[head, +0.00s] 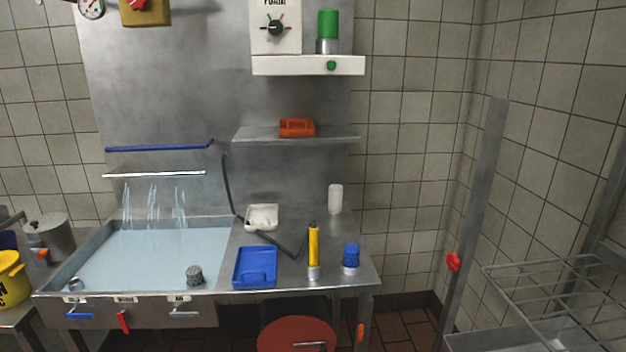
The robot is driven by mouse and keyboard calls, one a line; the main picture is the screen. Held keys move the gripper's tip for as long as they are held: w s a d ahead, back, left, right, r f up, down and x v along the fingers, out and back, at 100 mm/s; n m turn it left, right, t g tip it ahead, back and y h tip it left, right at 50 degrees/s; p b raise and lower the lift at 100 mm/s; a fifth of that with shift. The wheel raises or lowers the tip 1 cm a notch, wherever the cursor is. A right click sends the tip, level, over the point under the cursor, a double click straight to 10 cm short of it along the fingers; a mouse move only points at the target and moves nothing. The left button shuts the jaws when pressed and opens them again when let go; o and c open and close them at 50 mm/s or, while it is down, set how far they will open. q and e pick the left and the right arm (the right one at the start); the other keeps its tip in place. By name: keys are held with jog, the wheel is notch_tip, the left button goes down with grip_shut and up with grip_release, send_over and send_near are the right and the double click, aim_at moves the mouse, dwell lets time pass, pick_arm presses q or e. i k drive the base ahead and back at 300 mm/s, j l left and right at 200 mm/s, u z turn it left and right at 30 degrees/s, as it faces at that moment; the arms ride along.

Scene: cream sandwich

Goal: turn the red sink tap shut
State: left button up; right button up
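The red tap handle (123,321) is on the front panel of the steel sink (190,313), under the middle of three small labels. It points downward, while the blue handle (79,317) on its left and the grey handle (185,313) on its right lie roughly level. Several streams of water (153,203) fall from a thin bar (154,173) into the sink, which holds pale blue water (150,258). Neither of my grippers is in view.
A blue tray (255,267), a yellow-handled tool (314,248) and a blue-topped container (351,257) stand on the counter right of the sink. A red round stool (297,335) is below. A yellow bucket (11,280) and a pot (48,236) are at left, a wire rack (560,285) at right.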

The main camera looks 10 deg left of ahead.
aim_at(120, 315)
jog(key=i+u, duration=0.25)
jog(key=u, duration=0.15)
jog(key=k+u, duration=0.1)
jog(key=u, duration=0.7)
jog(key=k+j+u, duration=0.1)
jog(key=u, duration=0.3)
jog(key=i+l+z, duration=0.1)
jog(key=z, duration=0.35)
jog(key=i+z, duration=0.2)
jog(key=z, duration=0.25)
